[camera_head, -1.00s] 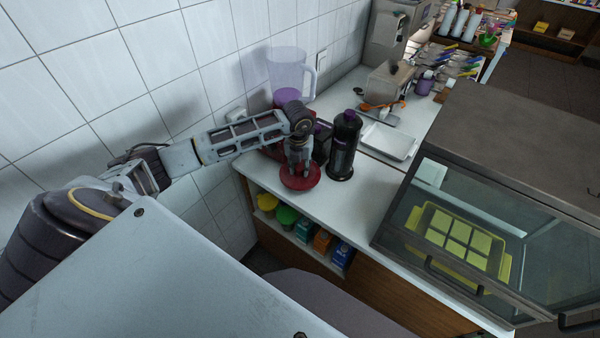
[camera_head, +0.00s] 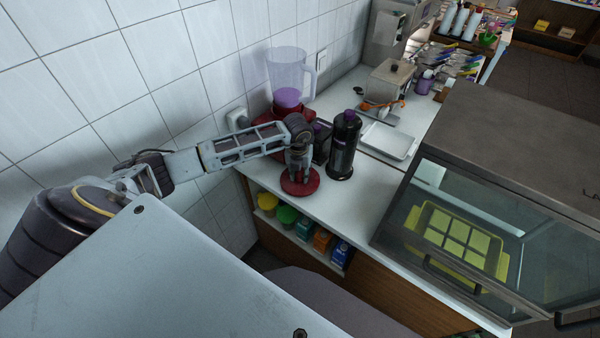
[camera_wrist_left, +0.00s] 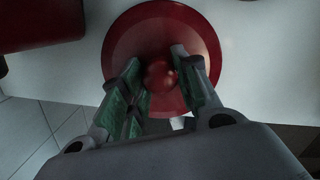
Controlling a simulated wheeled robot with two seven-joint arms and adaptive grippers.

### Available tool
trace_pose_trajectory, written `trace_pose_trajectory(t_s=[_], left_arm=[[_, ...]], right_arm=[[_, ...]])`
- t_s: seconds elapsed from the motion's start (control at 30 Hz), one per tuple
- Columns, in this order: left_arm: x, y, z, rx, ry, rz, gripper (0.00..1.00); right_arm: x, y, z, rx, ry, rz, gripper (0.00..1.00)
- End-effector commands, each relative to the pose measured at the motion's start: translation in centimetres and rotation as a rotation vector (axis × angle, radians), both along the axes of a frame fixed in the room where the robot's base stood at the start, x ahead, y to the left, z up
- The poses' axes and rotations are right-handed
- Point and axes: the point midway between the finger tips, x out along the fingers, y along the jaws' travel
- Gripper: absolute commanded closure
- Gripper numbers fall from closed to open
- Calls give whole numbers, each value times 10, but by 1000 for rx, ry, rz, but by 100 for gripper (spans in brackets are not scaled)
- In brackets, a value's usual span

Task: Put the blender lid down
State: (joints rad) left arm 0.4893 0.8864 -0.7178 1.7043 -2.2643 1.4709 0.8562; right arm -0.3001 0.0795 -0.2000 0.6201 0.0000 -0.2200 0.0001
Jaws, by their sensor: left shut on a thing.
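The blender lid is a round red disc (camera_head: 300,183) at the near left end of the white counter (camera_head: 385,203). In the left wrist view the lid (camera_wrist_left: 205,50) fills the upper middle, with a round red knob at its centre. My left gripper (camera_head: 299,172) is above the lid, pointing down, with its fingers (camera_wrist_left: 158,80) on both sides of the knob, shut on it. The lid looks flat and at or very near the counter top; its underside is hidden. The blender (camera_head: 289,75) has a clear open-topped jug with purple contents on a red base, behind my left arm. My right gripper is not in view.
A black bottle (camera_head: 344,146) stands just right of the lid. A white tray (camera_head: 390,140) and a glass display case (camera_head: 470,205) are further right. Coloured containers (camera_head: 304,229) sit on a shelf below the counter edge.

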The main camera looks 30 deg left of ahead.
Motion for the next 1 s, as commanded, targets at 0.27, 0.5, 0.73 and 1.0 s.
trace_pose_trajectory(t_s=[0.27,0.5,0.73,1.0], left_arm=[[0,0,-3,0,0,0,68],[0,0,-2,0,0,0,47],[0,0,-2,0,0,0,47],[0,0,5,0,-2,-1,47]], right_arm=[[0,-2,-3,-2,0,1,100],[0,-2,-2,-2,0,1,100],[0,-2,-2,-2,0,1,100],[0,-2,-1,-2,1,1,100]])
